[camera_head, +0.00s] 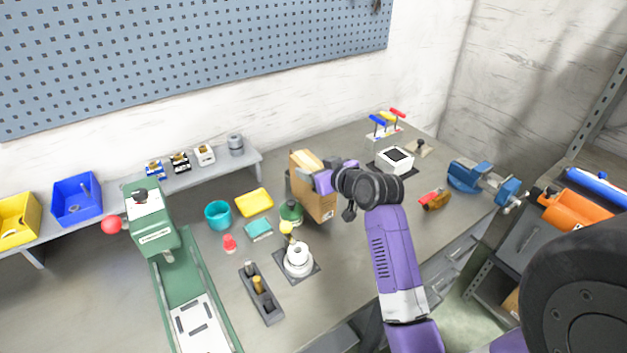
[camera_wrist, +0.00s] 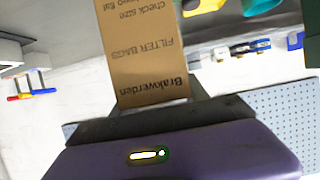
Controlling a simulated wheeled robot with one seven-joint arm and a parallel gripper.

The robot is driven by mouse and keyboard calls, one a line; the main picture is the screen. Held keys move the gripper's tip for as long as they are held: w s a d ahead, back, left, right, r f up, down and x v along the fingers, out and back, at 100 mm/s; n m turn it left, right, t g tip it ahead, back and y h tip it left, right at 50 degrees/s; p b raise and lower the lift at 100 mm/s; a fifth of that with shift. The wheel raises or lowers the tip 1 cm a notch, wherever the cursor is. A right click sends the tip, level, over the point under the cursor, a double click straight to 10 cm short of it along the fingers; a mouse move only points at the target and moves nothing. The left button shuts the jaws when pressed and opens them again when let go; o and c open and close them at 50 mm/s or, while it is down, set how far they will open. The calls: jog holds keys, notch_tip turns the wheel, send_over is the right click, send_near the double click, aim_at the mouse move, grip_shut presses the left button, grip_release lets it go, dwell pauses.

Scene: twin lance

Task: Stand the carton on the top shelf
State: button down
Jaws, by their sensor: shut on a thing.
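The carton (camera_head: 314,202) is a tall tan cardboard box over the middle of the bench in the head view. It looks roughly upright with a slight tilt; I cannot tell whether its base touches the bench. My gripper (camera_head: 322,181) is shut on it from the right side. In the wrist view the carton (camera_wrist: 146,50) extends away from my gripper (camera_wrist: 155,112), with upside-down "Brakwerden FILTER BAGS" print facing the camera. A grey metal rack (camera_head: 590,130) stands at the right, partly hidden by a dark round shape; I cannot tell which of its shelves is the top one.
A green bottle (camera_head: 291,211), yellow tray (camera_head: 254,202) and white round fixture (camera_head: 298,259) stand close left of the carton. A low raised shelf (camera_head: 222,166) with small boxes runs along the wall.

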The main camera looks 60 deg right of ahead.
jog(key=shift+f, duration=1.85)
jog(key=shift+f, duration=0.2)
jog(key=c, duration=0.6)
grip_release()
